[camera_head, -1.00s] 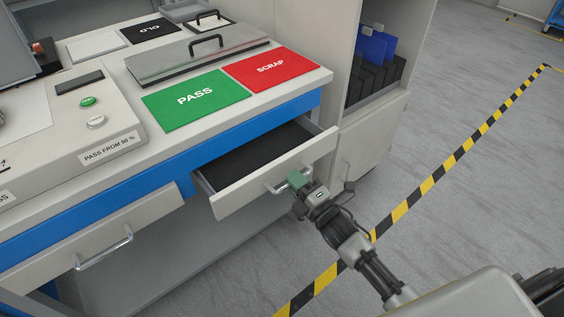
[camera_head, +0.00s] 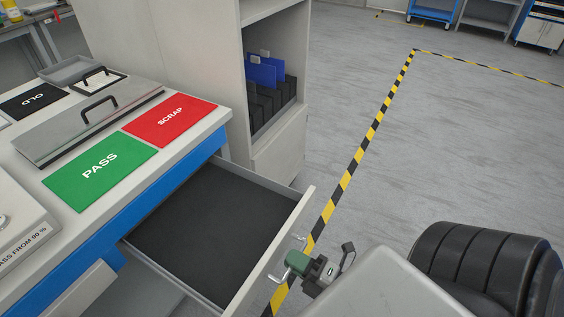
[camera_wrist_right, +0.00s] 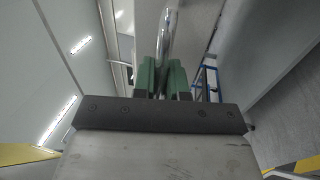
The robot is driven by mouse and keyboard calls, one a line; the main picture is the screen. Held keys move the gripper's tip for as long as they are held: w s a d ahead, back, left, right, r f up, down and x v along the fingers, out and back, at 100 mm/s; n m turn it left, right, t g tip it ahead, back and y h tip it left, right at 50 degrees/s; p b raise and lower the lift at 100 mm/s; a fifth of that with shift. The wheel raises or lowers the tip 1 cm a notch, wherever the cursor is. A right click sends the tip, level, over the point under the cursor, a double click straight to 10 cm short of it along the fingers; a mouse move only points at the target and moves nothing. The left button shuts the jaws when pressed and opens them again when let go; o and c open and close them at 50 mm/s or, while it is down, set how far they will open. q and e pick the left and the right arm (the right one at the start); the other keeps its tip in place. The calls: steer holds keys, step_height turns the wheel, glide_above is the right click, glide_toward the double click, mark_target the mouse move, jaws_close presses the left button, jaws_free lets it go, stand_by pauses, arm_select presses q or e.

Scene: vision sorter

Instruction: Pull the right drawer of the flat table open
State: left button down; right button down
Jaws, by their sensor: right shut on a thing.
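The right drawer (camera_head: 212,232) of the flat table stands well open, and its dark, empty floor shows. My right gripper (camera_head: 292,264) is at the drawer front, shut on the drawer's metal handle (camera_head: 277,279). In the right wrist view the handle (camera_wrist_right: 168,38) runs as a shiny bar between the green fingers of my right gripper (camera_wrist_right: 162,78). The flat table (camera_head: 203,133) has a pale top with a blue band below its edge. My left gripper is not in view.
A green PASS mat (camera_head: 75,190) and a red SCRAP mat (camera_head: 193,108) lie on the table top by a grey lidded panel (camera_head: 65,134). A cabinet (camera_head: 281,158) with blue and black items stands behind the drawer. Open floor (camera_head: 440,150) lies right of the striped tape (camera_head: 372,135).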

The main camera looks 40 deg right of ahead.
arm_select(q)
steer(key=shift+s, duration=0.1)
arm_select(e)
steer(key=shift+s, duration=0.15)
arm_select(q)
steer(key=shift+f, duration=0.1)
arm_select(e)
steer(key=c, duration=1.2)
jaws_free()
